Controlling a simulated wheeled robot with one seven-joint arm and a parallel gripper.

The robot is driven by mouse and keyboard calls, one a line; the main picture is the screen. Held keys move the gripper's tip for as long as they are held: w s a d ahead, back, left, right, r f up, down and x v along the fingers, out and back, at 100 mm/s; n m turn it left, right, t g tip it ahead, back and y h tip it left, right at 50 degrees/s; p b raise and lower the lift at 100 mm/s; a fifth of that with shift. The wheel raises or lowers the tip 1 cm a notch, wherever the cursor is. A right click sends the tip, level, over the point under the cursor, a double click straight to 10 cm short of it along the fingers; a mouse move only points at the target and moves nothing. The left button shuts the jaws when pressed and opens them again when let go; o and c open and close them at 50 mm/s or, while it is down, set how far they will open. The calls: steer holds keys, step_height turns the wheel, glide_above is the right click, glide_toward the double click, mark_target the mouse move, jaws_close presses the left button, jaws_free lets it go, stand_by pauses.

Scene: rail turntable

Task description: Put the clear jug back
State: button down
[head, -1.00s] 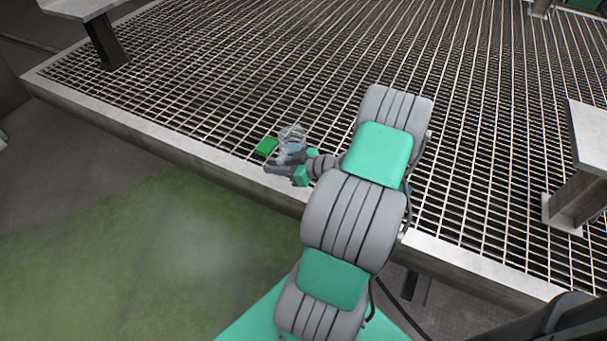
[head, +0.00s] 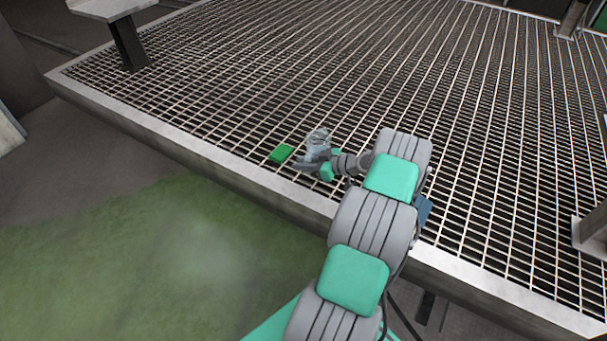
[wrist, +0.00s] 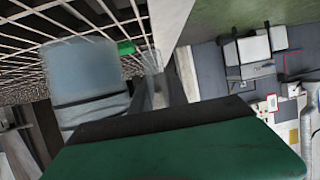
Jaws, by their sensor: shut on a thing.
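The clear jug (head: 318,140) is see-through with a bluish tint. It is in my gripper (head: 312,164), over the grating near its front edge. My gripper is shut on the jug. I cannot tell whether the jug's base touches the grating. Its lower part is hidden in the wrist view.
The grating's pale rim (head: 190,155) runs along the front, with green floor below. A metal stand (head: 130,40) is at the far left and another post (head: 592,228) at the right.

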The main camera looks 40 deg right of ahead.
steer(key=f+b, duration=0.1)
steer(key=d+f, duration=0.1)
steer(key=f, duration=0.1)
steer(key=w+f+b, duration=0.1)
steer(key=shift+d+f+b, duration=0.15)
steer(key=shift+f+b, duration=0.2)
steer(key=shift+r, duration=0.15)
steer(key=c, duration=1.3)
jaws_free()
steer(key=shift+p, duration=0.3)
steer(key=shift+s+d+p, duration=0.15)
steer(key=shift+p, duration=0.15)
steer(key=p+v, duration=0.1)
steer(key=v, duration=0.6)
steer(key=p+v, duration=0.1)
steer(key=v, duration=0.3)
steer(key=shift+s+p, duration=0.35)
